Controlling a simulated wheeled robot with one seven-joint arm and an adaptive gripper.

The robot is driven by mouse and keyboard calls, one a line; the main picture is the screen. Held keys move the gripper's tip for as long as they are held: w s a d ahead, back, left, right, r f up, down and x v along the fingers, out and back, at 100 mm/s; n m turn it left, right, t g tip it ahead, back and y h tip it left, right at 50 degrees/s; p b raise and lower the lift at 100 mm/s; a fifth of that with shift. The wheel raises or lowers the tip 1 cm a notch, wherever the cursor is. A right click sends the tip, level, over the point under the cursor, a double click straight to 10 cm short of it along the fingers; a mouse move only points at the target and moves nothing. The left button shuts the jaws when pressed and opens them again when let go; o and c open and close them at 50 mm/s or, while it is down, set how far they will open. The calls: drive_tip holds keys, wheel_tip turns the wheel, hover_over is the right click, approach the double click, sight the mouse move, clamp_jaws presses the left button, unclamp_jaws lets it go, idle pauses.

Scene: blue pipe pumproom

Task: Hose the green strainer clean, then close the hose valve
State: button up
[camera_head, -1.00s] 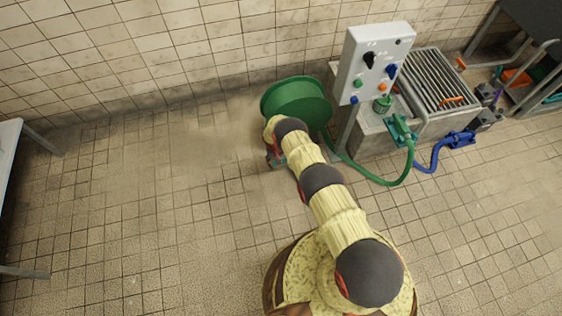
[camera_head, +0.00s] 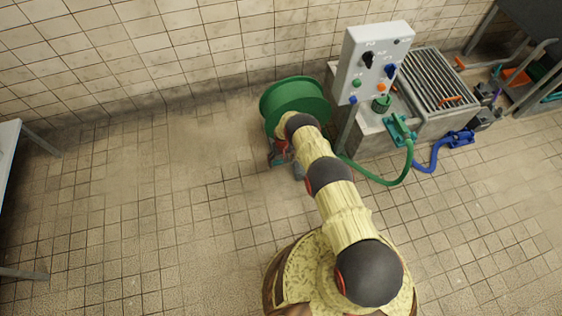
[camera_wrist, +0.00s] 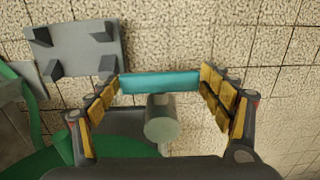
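My gripper (camera_wrist: 160,85) is at the end of my arm beside the large green reel (camera_head: 295,97). In the wrist view its fingers are spread, with a teal bar-shaped handle (camera_wrist: 160,82) across the gap between them. I cannot tell whether the fingers touch its ends. A round grey stub (camera_wrist: 162,122) shows just below the handle. It looks like the hose valve. A green cup-shaped piece, likely the strainer (camera_head: 381,104), stands on the sink ledge under the control box. The green hose (camera_head: 377,180) runs from behind my arm to a green holder (camera_head: 398,130).
A grey control box (camera_head: 372,63) with knobs stands on a post right of the reel. A blue hose (camera_head: 434,158) lies right. A grey plate with dark blocks (camera_wrist: 75,50) is near my gripper.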

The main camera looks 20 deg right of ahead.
sight(282, 162)
drive_tip(key=o, duration=0.4)
drive_tip(key=shift+r, duration=0.1)
wheel_tip(282, 162, up, 12)
drive_tip(key=shift+d, duration=0.2)
idle(0.6)
idle(0.5)
